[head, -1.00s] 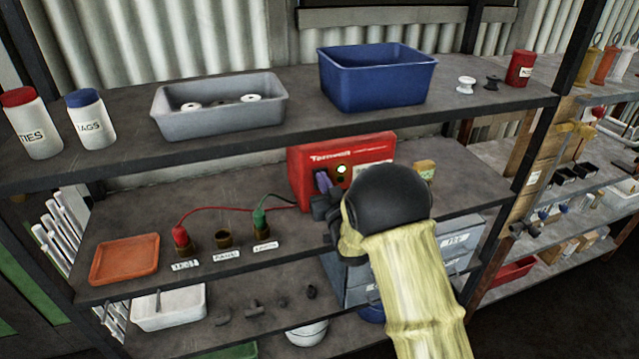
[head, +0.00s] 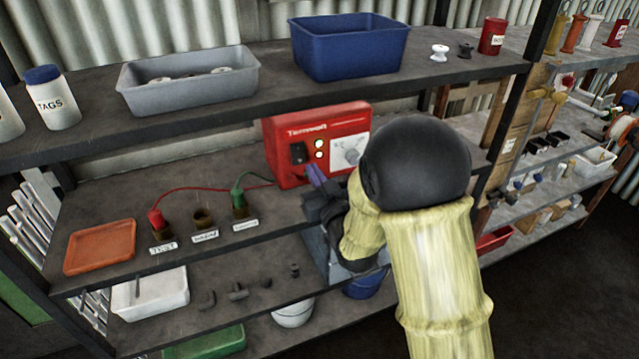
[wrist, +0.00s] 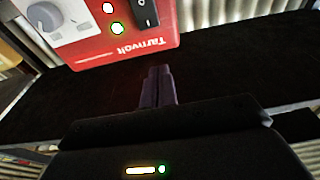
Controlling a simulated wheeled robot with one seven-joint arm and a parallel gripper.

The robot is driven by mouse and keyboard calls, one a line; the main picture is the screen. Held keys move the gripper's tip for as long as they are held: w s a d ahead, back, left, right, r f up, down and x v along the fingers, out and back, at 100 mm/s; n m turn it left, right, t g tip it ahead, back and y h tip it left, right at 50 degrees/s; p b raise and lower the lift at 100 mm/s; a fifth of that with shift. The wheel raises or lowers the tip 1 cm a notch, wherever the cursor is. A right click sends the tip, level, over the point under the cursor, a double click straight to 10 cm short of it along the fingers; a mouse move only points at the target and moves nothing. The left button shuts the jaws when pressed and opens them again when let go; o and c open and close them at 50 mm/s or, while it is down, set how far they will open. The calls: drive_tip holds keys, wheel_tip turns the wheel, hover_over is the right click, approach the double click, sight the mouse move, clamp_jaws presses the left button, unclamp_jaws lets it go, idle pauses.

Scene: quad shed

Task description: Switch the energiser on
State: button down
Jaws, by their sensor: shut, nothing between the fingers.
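The energiser is a red box (head: 283,128) on the middle shelf. Its black rocker switch (head: 298,152) is left of two small lights (head: 319,149) and a grey dial (head: 350,150). In the upside-down wrist view, the switch (wrist: 146,12) is at the top and both lights (wrist: 117,29) look bright, one ringed green and one red. I cannot tell for sure which way the rocker is pressed. My gripper (head: 314,174) is shut and empty, just below and in front of the energiser face. In the wrist view its fingertips (wrist: 157,71) are apart from the switch.
A red lead (head: 157,220) and a green lead (head: 238,198) sit on the outer two of three posts; the middle post (head: 203,218) is bare. An orange tray (head: 100,246) lies left. The upper shelf, with a blue bin (head: 350,48), overhangs the energiser.

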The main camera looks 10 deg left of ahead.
drive_tip(key=shift+s+d+r, duration=0.2)
drive_tip(key=shift+s+d, duration=0.25)
drive_tip(key=shift+s, duration=0.2)
drive_tip(key=shift+s+d+r, duration=0.15)
drive_tip(key=shift+s+d, duration=0.25)
drive_tip(key=shift+s, duration=0.25)
drive_tip(key=s+d+f+m+g+h+p, duration=0.2)
drive_tip(key=d+m+g+h+p, duration=0.45)
drive_tip(key=d, duration=0.85)
drive_tip(key=s+d+g+h+p, duration=0.2)
drive_tip(key=s+d, duration=0.3)
drive_tip(key=s, duration=0.3)
drive_tip(key=s+d+g+h+p, duration=0.2)
drive_tip(key=s+d+g, duration=0.3)
drive_tip(key=s, duration=0.4)
drive_tip(key=shift+r, duration=0.45)
